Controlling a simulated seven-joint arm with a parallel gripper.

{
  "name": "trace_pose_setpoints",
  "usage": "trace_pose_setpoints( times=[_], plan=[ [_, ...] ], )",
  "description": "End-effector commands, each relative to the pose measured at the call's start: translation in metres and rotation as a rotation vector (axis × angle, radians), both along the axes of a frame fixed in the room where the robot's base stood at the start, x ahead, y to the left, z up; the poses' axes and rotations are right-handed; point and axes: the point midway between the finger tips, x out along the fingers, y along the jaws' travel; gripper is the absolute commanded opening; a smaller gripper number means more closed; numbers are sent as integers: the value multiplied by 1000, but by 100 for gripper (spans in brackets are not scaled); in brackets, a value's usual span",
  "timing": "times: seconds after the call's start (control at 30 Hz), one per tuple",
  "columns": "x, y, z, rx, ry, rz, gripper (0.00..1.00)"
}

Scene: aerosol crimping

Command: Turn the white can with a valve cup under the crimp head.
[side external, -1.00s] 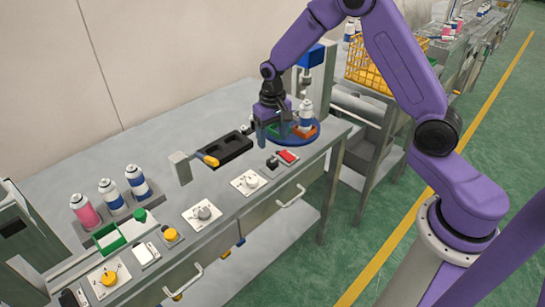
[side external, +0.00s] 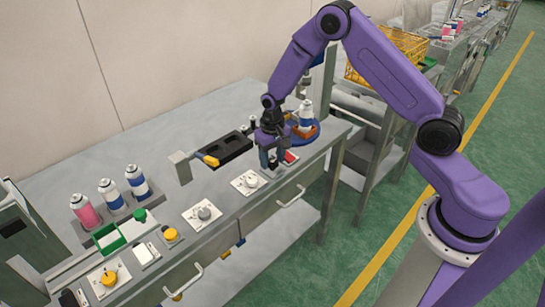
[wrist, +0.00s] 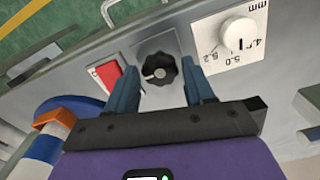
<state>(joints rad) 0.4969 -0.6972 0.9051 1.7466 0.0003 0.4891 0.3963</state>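The white can with a blue band (side external: 306,118) stands upright on the blue turntable (side external: 320,134), beside an orange block. In the wrist view the can (wrist: 38,150) and turntable (wrist: 84,105) show at the lower left. The crimp head's post is mostly hidden behind my arm in the side view. My gripper (side external: 270,165) is over the front panel, to the front left of the turntable. In the wrist view my gripper (wrist: 160,85) is open, with a black knob (wrist: 157,70) between its fingertips and a gap on each side. The valve cup is too small to make out.
A red rocker switch (wrist: 108,75) lies beside the black knob, close to one finger. A white dial with numbers (wrist: 240,35) is on the other side. A black tray (side external: 233,149) lies behind. Several cans stand at the left; the bench's back is clear.

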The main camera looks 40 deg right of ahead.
Motion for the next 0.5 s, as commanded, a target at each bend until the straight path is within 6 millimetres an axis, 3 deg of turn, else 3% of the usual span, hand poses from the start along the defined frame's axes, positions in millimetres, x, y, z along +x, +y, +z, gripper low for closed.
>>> trace_pose_setpoints(
  times=[0.03, 0.1, 0.5],
  plan=[
    [0, 0, 0, 0, 0, 0, 35],
    [0, 0, 0, 0, 0, 0, 12],
    [0, 0, 0, 0, 1, 54, 12]
  ],
)
